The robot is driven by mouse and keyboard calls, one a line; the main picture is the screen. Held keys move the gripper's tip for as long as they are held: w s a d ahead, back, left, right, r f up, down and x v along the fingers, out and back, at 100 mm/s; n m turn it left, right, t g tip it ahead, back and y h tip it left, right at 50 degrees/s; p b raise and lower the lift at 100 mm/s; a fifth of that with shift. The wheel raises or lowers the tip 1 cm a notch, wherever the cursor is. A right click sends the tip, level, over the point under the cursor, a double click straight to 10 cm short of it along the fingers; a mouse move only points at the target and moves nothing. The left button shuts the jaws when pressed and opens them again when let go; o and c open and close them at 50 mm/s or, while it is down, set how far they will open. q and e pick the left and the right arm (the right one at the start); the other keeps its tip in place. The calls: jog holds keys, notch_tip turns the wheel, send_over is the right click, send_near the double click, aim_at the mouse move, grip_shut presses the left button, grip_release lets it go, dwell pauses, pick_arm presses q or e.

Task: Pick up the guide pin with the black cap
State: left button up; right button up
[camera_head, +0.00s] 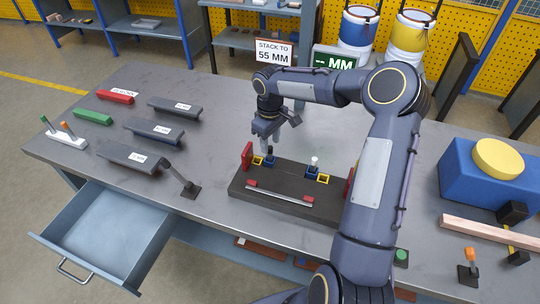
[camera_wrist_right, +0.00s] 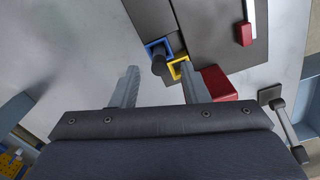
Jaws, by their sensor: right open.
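The guide pin with the black cap (camera_head: 270,151) stands in a blue square socket (camera_head: 267,162) on the left part of the dark fixture block (camera_head: 240,186). In the right wrist view the black cap (camera_wrist_right: 158,63) shows between and just ahead of the fingertips. My right gripper (camera_head: 267,142) is open and empty, pointing down close to that pin; its two fingers also show apart in the right wrist view (camera_wrist_right: 159,72). A second pin with a white cap (camera_head: 314,160) stands in another blue socket to the right. My left gripper is not in view.
A yellow socket (camera_wrist_right: 179,67) and a red end block (camera_wrist_right: 218,83) sit beside the black-capped pin. Grey plates (camera_head: 154,130) lie to the left. An open drawer (camera_head: 105,235) juts out at the front left.

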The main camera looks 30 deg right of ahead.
aim_at(270, 147)
notch_tip(270, 147, down, 4)
jog(key=shift+w+f+p, duration=0.1)
jog(key=shift+f+p, duration=0.1)
jog(key=shift+p, duration=0.15)
jog(key=shift+c, duration=0.3)
grip_shut()
